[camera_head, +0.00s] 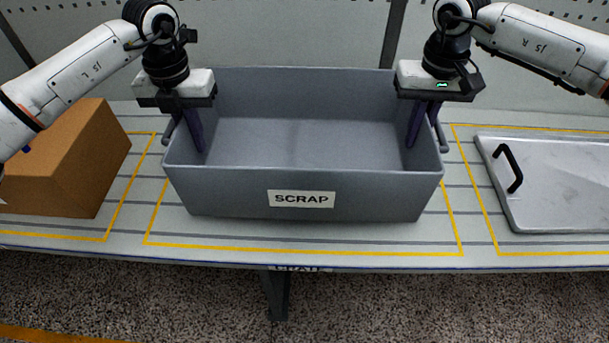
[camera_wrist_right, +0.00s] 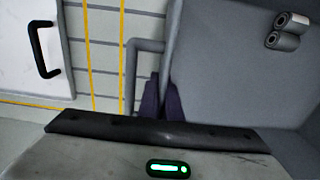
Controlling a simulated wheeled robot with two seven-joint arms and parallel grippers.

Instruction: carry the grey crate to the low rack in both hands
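The grey crate (camera_head: 305,195), labelled SCRAP, appears to rest on the table inside a yellow outline. My left gripper (camera_head: 185,130) is at its left end wall, with a dark finger visible inside the wall. My right gripper (camera_head: 424,125) is at the right end wall. In the right wrist view its purple fingers (camera_wrist_right: 161,100) are close together at the crate's rim, beside the bar handle (camera_wrist_right: 131,75); it looks shut on the wall. The left fingers' grip is partly hidden. Two small grey rolls (camera_wrist_right: 288,30) lie in the crate, hidden in the head view. No low rack is recognisable.
A brown box (camera_head: 65,165) stands on the table at the left, under my left arm. A pale flat tray or lid with a black handle (camera_head: 510,168) lies at the right. A grey wall (camera_head: 300,30) is behind. Speckled floor (camera_head: 180,300) shows in front.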

